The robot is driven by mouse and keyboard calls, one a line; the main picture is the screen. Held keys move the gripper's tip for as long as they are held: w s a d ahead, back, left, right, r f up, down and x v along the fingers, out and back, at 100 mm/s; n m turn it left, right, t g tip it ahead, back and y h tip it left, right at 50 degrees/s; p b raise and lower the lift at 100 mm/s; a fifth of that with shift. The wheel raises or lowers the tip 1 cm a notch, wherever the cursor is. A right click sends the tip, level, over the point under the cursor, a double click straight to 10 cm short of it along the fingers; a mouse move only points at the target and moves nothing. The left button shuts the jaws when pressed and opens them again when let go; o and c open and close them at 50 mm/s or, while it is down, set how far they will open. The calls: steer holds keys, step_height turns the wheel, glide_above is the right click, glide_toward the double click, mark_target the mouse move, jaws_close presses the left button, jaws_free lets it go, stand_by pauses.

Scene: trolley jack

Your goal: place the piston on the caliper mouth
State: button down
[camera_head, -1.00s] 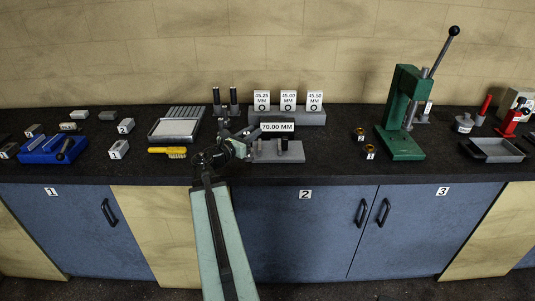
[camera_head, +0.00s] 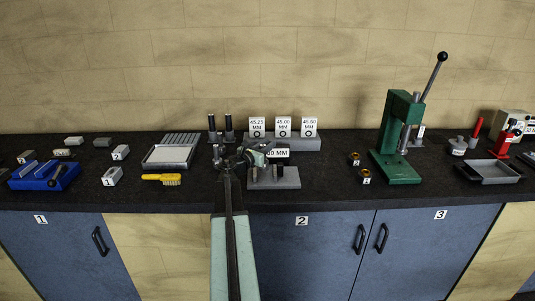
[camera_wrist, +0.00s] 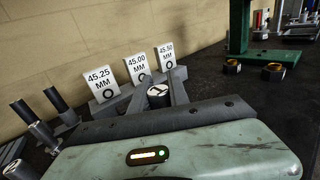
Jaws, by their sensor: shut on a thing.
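My gripper (camera_head: 250,158) is above the bench, in front of the 70.00 MM sign and partly covering it. In the wrist view a short dark cylinder with a pale, marked top, seemingly the piston (camera_wrist: 158,94), stands between the grey fingers, and my gripper is shut on it. The piston is too small to make out in the head view. Below and right of my gripper is a grey block (camera_head: 288,182) with dark upright pins. I cannot clearly tell the caliper mouth from the parts around it.
A grey stand with 45.25, 45.00 and 45.50 MM cards (camera_head: 283,127) is behind. Black-topped posts (camera_head: 229,127) are left of it. A green press (camera_head: 400,165) and brass rings (camera_head: 365,177) are to the right. A yellow brush (camera_head: 162,179) lies left.

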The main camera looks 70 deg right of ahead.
steer(key=f+b, duration=0.2)
steer(key=d+f+b, duration=0.1)
steer(key=f+b, duration=0.1)
steer(key=c, duration=1.3)
jaws_free()
steer(key=shift+r, duration=0.1)
steer(key=shift+o, duration=0.2)
steer(key=v, duration=1.2)
steer(key=shift+a+r, duration=0.1)
